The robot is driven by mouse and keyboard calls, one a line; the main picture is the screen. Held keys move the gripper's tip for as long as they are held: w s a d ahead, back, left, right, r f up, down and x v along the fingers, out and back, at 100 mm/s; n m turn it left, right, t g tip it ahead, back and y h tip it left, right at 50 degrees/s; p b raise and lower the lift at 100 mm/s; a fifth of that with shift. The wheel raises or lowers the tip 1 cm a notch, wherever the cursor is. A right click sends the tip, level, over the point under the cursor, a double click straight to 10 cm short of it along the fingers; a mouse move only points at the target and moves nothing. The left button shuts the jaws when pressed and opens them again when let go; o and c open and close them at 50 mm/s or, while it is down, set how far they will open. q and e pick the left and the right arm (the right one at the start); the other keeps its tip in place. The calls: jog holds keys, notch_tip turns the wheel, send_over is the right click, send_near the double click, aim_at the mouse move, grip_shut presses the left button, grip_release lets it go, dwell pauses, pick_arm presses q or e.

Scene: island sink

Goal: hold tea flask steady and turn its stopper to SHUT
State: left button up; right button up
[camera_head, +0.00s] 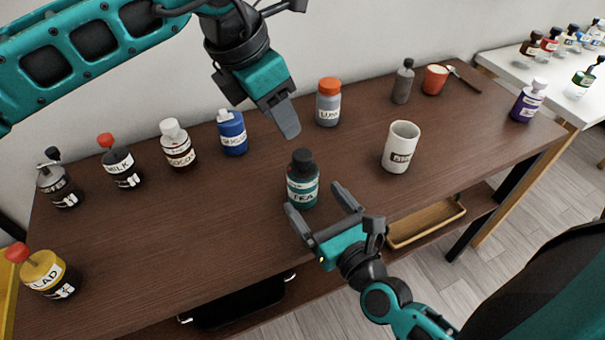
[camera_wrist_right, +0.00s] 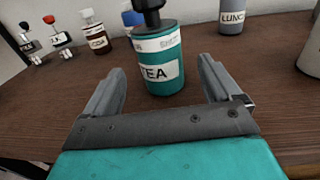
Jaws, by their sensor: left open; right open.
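The tea flask (camera_head: 303,190) is teal with a white TEA label and a dark stopper (camera_head: 302,157). It stands upright on the brown table (camera_head: 240,220). My right gripper (camera_head: 319,215) is open, low at the table's front edge, with its fingers pointing at the flask. In the right wrist view the flask (camera_wrist_right: 161,70) stands beyond and between the two open fingers, apparently untouched, with its stopper (camera_wrist_right: 150,12) cut by the top edge. My left gripper (camera_head: 285,120) hangs above and behind the flask, apart from it. The stopper's setting is too small to read.
A blue flask (camera_head: 232,135), a cocoa flask (camera_head: 178,148) and a grey flask with an orange cap (camera_head: 328,105) stand behind. A white mug (camera_head: 400,147) stands to the right. A wooden tray (camera_head: 427,223) is on the lower shelf. The table directly around the tea flask is clear.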

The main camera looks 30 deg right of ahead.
aim_at(298, 177)
jog(key=w, duration=0.7)
jog(key=shift+w, duration=0.35)
jog(key=c, duration=1.1)
jog(key=shift+c, duration=0.2)
dwell(0.5)
